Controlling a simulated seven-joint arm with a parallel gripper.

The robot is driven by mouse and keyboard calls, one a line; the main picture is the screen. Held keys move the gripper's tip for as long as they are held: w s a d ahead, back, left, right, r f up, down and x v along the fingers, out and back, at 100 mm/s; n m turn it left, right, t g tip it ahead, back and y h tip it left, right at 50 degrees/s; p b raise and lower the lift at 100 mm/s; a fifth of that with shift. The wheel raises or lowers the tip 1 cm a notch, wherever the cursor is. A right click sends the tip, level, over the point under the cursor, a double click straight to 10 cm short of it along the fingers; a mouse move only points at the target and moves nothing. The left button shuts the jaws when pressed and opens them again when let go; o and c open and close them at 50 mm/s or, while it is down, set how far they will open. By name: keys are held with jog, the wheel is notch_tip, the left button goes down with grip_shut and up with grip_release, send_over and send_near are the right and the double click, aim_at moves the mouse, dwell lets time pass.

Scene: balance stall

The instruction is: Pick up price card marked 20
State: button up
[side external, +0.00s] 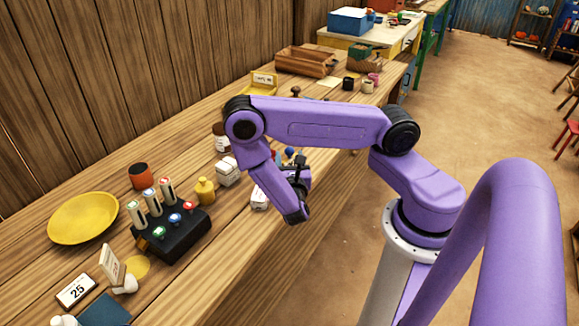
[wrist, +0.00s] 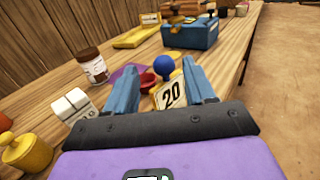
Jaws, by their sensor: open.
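The price card marked 20 (wrist: 171,95) is a small pale card with black digits. In the wrist view it leans back with its face toward the camera. My gripper (wrist: 160,67) is open, with one blue finger on each side of the card in that view. I cannot tell whether the card is fully between the fingers or a little beyond them. A blue ball (wrist: 164,66) and a red bowl-like thing (wrist: 149,81) show just behind the card. In the side view my wrist hides the card and most of the fingers.
A white block (wrist: 73,103) and a brown jar (wrist: 92,66) stand left of the fingers; a blue box (wrist: 190,36) is beyond. A yellow plate (side external: 83,218), black button box (side external: 172,236) and card marked 25 (side external: 76,291) are at the near end.

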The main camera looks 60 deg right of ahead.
aim_at(290, 151)
jog(key=x, duration=0.4)
jog(key=shift+s+d+r, duration=0.1)
jog(key=shift+s+d, duration=0.05)
jog(key=shift+s, duration=0.1)
jog(key=shift+w+d, duration=0.4)
jog(key=shift+d, duration=0.05)
grip_shut()
